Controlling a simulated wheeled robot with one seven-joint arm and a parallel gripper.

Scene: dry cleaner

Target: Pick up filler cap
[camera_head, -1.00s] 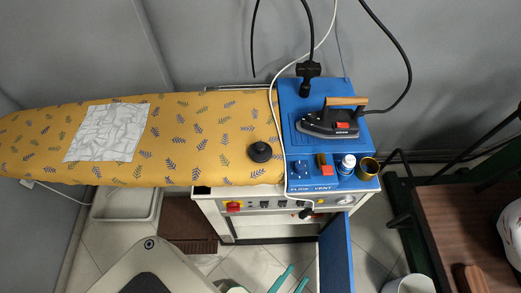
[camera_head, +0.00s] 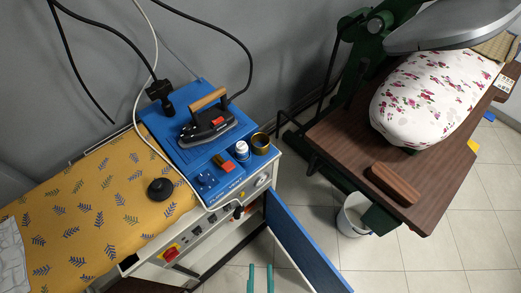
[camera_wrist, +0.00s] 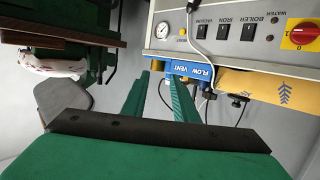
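A round black cap with a raised knob (camera_head: 160,189), which looks like the filler cap, sits on the yellow leaf-patterned ironing board (camera_head: 110,222) near its right end, beside the blue-topped steam unit (camera_head: 205,150). My gripper (camera_head: 260,268) shows as two teal fingers at the bottom of the head view, low in front of the unit and away from the cap. The fingers stand apart with nothing between them.
A white cord (camera_head: 143,92) runs close to the cap. The blue door (camera_head: 300,245) hangs open. A pressing table (camera_head: 340,140) and bucket (camera_head: 351,216) are at right.

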